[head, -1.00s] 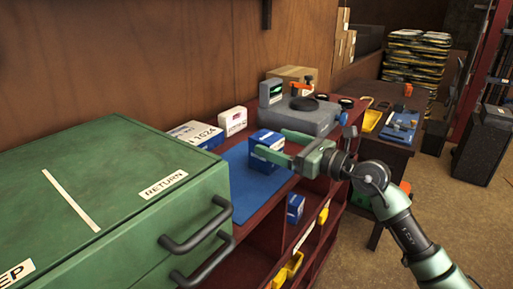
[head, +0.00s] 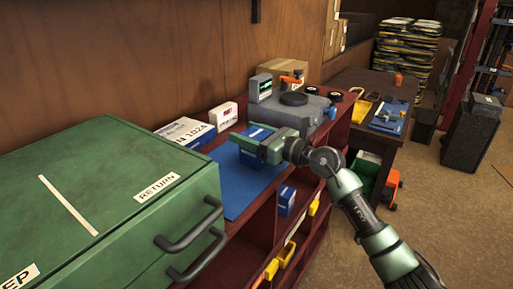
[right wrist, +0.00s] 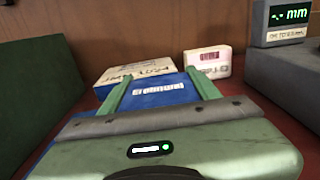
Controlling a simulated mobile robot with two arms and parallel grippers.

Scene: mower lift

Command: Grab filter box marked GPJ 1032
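A blue box (head: 258,132) stands on the blue mat (head: 232,187) on top of the red shelf unit. My right gripper (head: 256,147) is at this box and covers much of it in the head view. In the right wrist view the green fingers (right wrist: 160,74) are spread, one along each side of the blue box (right wrist: 158,93). Whether they press on it is not clear. White lettering on its top is too blurred to read. My left gripper is not in view.
A white and blue box marked 1024 (head: 186,132) and a small white box (head: 223,116) stand along the wall. A grey device (head: 292,112) is behind the gripper. A green cabinet (head: 110,190) stands at left. Another blue and white box (head: 286,199) is on a lower shelf.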

